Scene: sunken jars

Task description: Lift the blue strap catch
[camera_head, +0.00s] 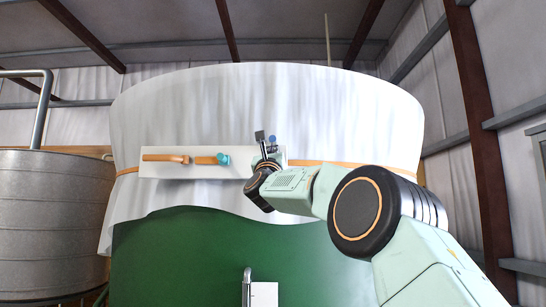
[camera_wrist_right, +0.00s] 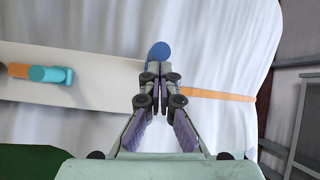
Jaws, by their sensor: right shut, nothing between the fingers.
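The blue strap catch (camera_wrist_right: 160,51) shows as a rounded blue end just beyond my right gripper's fingertips (camera_wrist_right: 159,78) in the wrist view. The rest of it is hidden behind the fingers. In the head view, a small bit of blue (camera_head: 272,138) shows beside my right gripper (camera_head: 264,142), at the right end of the white panel (camera_head: 160,171). The right gripper is shut and empty. I cannot tell whether it touches the catch. My left gripper is not in view.
A teal catch (camera_head: 222,159) and an orange piece (camera_head: 183,159) sit further left on the panel. An orange strap (camera_head: 330,164) runs around the white cover (camera_head: 350,115) on a green tank (camera_head: 190,255). A ribbed metal tank (camera_head: 45,215) stands at left.

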